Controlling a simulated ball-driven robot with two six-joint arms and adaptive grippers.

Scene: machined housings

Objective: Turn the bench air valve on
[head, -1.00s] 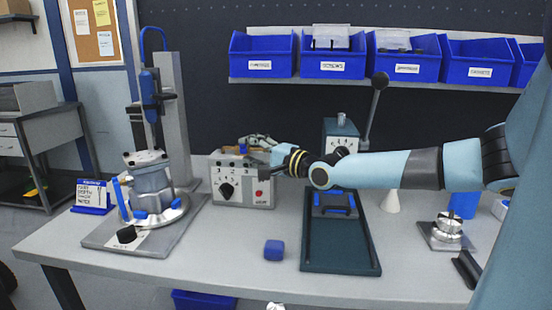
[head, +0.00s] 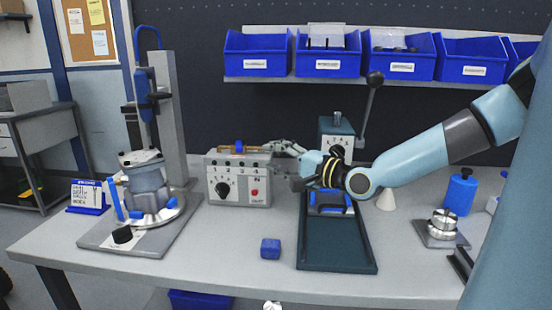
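The grey control box (head: 238,190) stands on the bench, left of centre, with a black dial and a red button on its front. On top of it is a brass fitting with a small blue part (head: 239,147), which looks like the air valve; its exact handle angle is too small to tell. My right gripper (head: 283,165) comes in from the right and points left, just beside the box's right end. Its fingers look spread and hold nothing visible. It appears apart from the brass fitting. My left gripper is not in view.
A press fixture with a clamped housing (head: 147,185) stands at left. A blue block (head: 270,248) lies in front of the box. A dark green tray (head: 338,262) and a lever press (head: 340,130) are right of it. Blue bins (head: 330,55) hang above.

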